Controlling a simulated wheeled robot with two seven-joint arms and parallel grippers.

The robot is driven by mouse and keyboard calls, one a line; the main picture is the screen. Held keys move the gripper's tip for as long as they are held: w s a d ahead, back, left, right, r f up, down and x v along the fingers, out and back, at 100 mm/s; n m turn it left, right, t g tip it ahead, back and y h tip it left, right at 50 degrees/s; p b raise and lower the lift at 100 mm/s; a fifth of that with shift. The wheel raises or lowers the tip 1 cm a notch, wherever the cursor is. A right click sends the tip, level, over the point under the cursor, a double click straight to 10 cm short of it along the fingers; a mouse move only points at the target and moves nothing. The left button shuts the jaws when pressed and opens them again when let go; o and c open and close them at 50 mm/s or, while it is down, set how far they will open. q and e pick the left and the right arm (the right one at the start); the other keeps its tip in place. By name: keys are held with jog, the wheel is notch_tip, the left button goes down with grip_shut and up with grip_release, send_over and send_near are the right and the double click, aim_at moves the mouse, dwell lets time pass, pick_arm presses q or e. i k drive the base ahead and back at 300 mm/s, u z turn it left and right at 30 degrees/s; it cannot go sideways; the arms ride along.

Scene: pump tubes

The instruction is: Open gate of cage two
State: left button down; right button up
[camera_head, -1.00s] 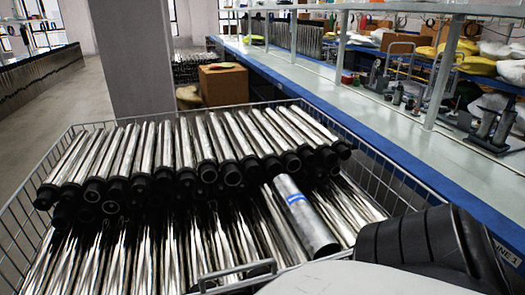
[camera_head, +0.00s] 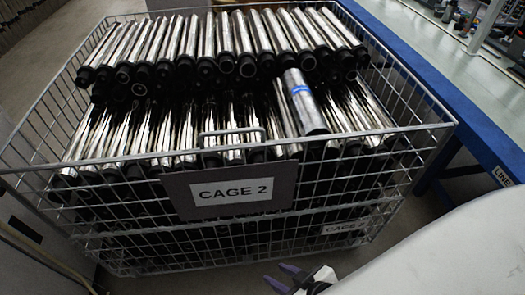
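Cage two (camera_head: 415,130) is a wire basket filled with shiny metal tubes with black ends. Its front mesh side faces me and bears a dark plate with a white "CAGE 2" label (camera_head: 232,191). A wire handle (camera_head: 232,133) stands at the top middle of this front side, which looks upright and closed. My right gripper (camera_head: 273,273) is at the bottom edge of the view, below and in front of the cage. Its two dark fingers are apart with nothing between them. My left gripper is not in view.
A smooth grey tube with a blue band (camera_head: 303,105) lies among the shiny tubes. A second, partly hidden label (camera_head: 345,228) shows low on the right of the cage. A blue-edged workbench (camera_head: 445,95) runs along the right. Floor shows at the upper left.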

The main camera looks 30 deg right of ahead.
aim_at(224, 191)
jog(key=z, duration=0.6)
jog(key=i, duration=0.5)
jog(key=z, duration=1.5)
